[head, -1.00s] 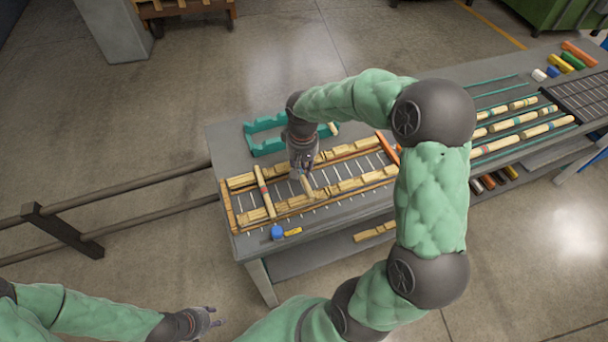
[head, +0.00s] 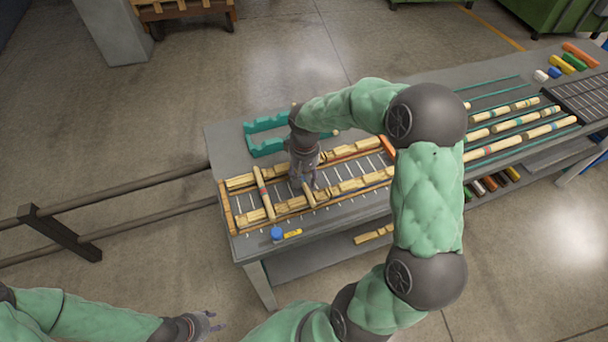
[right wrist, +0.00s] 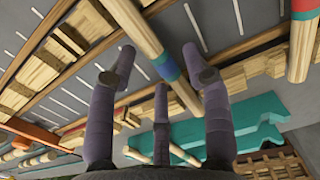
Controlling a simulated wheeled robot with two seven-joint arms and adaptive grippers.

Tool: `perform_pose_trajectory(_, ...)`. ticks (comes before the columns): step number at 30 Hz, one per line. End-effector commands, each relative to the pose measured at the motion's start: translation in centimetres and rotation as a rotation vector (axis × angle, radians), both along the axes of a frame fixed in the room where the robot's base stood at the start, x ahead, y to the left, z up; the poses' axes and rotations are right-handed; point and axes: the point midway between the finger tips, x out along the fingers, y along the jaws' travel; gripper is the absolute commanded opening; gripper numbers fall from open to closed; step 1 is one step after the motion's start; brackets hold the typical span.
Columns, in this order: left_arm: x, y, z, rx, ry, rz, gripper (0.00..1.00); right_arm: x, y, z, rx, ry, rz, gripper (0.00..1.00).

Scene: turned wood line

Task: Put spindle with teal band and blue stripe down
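The spindle with teal band and blue stripe (right wrist: 147,40) lies across the notched wooden rails in the right wrist view. Its teal and blue marks show between my right gripper's fingers. In the head view, the spindle (head: 308,192) is mostly hidden under that gripper. My right gripper (right wrist: 160,72) has its fingers spread on both sides of the spindle, with visible gaps; it also shows in the head view (head: 306,186) over the rack. My left gripper (head: 212,322) hangs empty at the lower left, away from the table, its fingers apart.
A red-banded spindle (head: 263,192) lies across the rails to the left. A teal cradle (head: 267,147) stands behind the rack. More spindles lie at the right (head: 518,144).

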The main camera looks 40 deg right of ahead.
Motion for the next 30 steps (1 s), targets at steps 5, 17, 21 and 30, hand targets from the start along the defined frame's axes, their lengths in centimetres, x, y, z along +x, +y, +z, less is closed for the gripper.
perform_pose_trajectory(5, 0.0, 0.0, 0.0, 0.0, 0.0, 0.0, 0.4, 0.0, 0.0, 0.0, 0.0, 0.0, 0.0, 0.5)
perform_pose_trajectory(17, 0.0, 0.0, 2.1, 0.0, 0.0, 0.0, 0.4, 0.1, 0.0, 5.5, -0.001, -0.004, 0.0, 0.5)
perform_pose_trajectory(21, 0.0, 0.0, 3.0, 0.0, 0.0, 0.0, 0.4, 0.0, -0.1, 8.3, -0.001, -0.003, 0.0, 0.5)
perform_pose_trajectory(30, 0.0, 0.0, 4.0, 0.0, 0.0, 0.0, 0.4, 0.0, -0.1, 12.0, 0.0, -0.001, 0.001, 0.5)
